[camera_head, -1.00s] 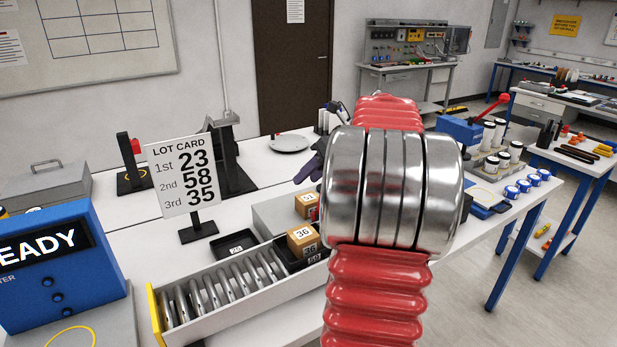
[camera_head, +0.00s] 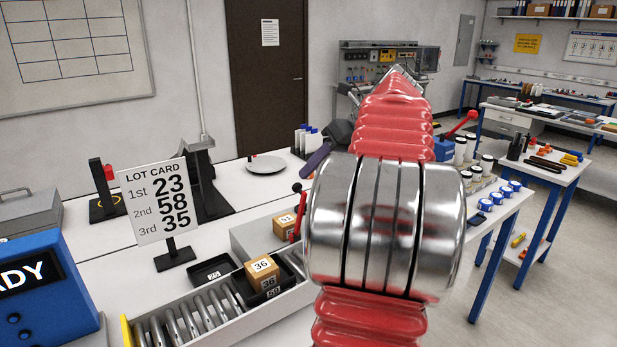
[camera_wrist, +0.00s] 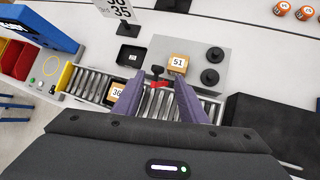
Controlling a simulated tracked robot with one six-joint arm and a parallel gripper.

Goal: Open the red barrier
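The red barrier (camera_head: 298,223) stands at the conveyor, with a black knob on top, and is partly hidden by my arm. In the wrist view the red barrier (camera_wrist: 160,85) lies over the rollers, its black knob just beyond. My gripper (camera_wrist: 158,76) is open, its two purple fingers apart on either side of the barrier in the picture. Whether they touch it I cannot tell. In the head view only part of a purple finger of my gripper (camera_head: 315,160) shows, above and behind the barrier.
A blue display unit (camera_head: 38,280) is at far left. Two black knobs (camera_wrist: 212,65) sit on the grey plate.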

